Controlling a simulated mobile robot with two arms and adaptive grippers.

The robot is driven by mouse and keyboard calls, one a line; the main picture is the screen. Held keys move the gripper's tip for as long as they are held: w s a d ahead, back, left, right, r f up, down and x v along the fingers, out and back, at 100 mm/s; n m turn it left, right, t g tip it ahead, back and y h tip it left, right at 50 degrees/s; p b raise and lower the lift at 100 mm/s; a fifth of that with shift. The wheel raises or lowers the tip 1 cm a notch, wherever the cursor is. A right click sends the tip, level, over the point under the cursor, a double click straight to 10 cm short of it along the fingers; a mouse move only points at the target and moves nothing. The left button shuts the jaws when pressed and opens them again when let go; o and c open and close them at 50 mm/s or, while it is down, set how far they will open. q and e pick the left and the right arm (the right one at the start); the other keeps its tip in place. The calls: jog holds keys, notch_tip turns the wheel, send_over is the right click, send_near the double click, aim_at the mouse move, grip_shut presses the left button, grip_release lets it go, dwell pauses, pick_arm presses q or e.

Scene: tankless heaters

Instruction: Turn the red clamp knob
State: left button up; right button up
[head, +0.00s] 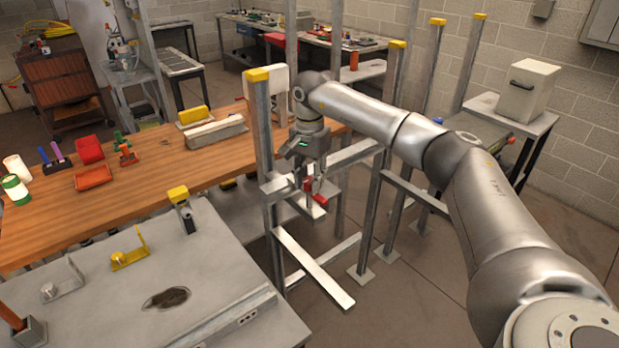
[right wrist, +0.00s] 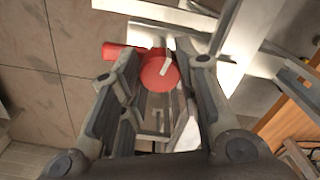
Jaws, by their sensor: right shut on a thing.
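The red clamp knob (head: 319,199) sits on the grey metal frame, below my right gripper (head: 315,184) in the head view. In the right wrist view the knob (right wrist: 154,75) is a round red disc with a pale stripe, and a red bar (right wrist: 122,51) sticks out to its left. My right gripper (right wrist: 165,78) points down at it with one finger on each side, and its jaws are shut on the knob. The fingers hide part of the clamp. My left gripper is not in view.
Upright grey posts with yellow caps (head: 258,75) stand close around my right arm. A wooden bench (head: 140,195) with red trays and small tools lies to the left. A grey metal table (head: 215,270) fills the front left. A beige box (head: 527,90) stands at the right.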

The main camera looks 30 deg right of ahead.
aim_at(309, 180)
jog(key=shift+r+n, duration=0.15)
jog(key=shift+n, duration=0.95)
jog(key=o, duration=1)
jog(key=shift+o, duration=0.2)
notch_tip(309, 180, up, 12)
